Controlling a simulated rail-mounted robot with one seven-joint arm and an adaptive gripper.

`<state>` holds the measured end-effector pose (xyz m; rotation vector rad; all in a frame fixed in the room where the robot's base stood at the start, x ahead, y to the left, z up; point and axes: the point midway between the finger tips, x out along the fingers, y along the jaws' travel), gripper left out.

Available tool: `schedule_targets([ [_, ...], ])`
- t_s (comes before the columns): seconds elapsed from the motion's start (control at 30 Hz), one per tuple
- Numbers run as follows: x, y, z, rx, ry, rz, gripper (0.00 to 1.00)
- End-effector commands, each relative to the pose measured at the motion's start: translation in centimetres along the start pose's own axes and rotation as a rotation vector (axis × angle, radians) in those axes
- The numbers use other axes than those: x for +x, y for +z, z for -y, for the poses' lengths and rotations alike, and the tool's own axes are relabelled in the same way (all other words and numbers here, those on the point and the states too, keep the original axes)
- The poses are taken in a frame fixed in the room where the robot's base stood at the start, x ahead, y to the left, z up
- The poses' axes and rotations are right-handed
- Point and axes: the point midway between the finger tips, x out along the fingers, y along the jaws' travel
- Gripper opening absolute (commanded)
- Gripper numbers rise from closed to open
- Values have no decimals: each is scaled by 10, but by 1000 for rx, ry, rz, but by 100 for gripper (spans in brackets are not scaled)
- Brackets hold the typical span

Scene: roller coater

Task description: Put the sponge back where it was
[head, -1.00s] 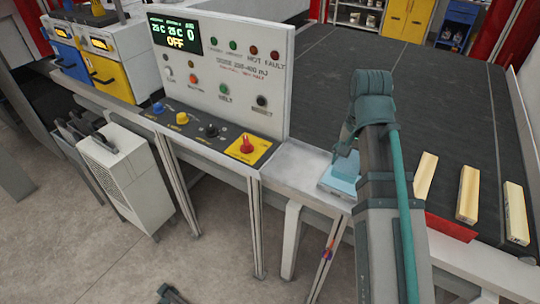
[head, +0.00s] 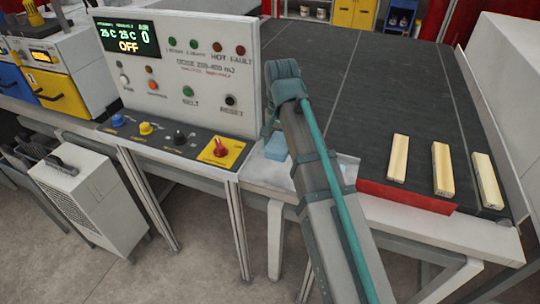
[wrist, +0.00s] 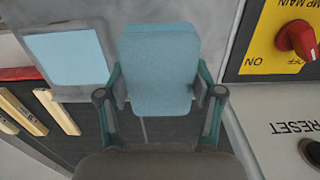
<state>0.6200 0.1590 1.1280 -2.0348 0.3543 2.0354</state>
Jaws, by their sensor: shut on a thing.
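The light blue sponge (wrist: 159,68) is shut between the two fingers of my gripper (wrist: 161,98) in the wrist view. In the head view the sponge (head: 276,147) shows just below my gripper (head: 277,128), at the right end of the control panel. It appears to be above the metal ledge (head: 262,172); I cannot tell whether it touches. A flat light blue square with a grey border (wrist: 65,58) lies left of the sponge in the wrist view. In the head view my arm hides most of that spot.
The control panel (head: 205,75) stands close to the left of my gripper, with a red knob on a yellow plate (head: 220,150) in front. Several wooden blocks (head: 398,158) lie on the dark belt (head: 400,90) behind a red strip (head: 405,197).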

Motion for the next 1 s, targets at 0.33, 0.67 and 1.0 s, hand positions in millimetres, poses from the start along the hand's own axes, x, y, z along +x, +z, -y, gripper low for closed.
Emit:
schedule_targets([
  [0.33, 36, -12, 28, 0, 0, 0, 28],
  [0.67, 57, -14, 33, 0, 1, 1, 28],
  [1.0, 76, -14, 34, 0, -1, -1, 28],
])
